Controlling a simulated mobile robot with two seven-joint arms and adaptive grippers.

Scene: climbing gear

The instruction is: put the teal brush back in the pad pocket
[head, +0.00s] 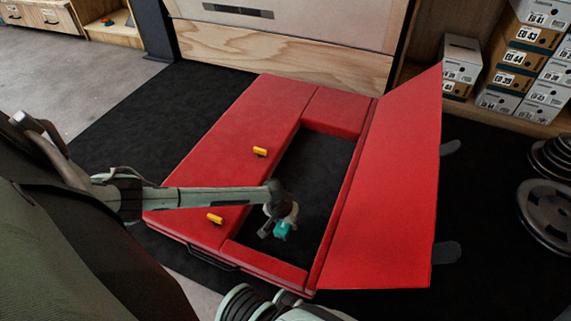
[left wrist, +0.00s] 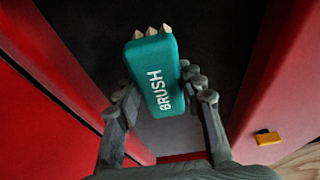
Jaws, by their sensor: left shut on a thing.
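The teal brush (head: 282,230), marked BRUSH with pale bristle tips, is held in my left gripper (head: 274,222). In the left wrist view the two fingers of my left gripper (left wrist: 160,108) are shut on the sides of the brush (left wrist: 160,72). The red pad (head: 230,130) lies on the dark floor. Its long dark pocket (head: 315,170) is uncovered, with the red flap (head: 388,190) swung up to the right. The brush is over the near end of the pocket; its height above the bottom is hard to tell. My right gripper does not show.
Two yellow tabs (head: 260,151) (head: 215,218) sit on the pad left of the pocket. Shoe boxes (head: 520,60) stand on a shelf at the back right. Black weight plates (head: 548,205) lie at the right. Dark floor is free left of the pad.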

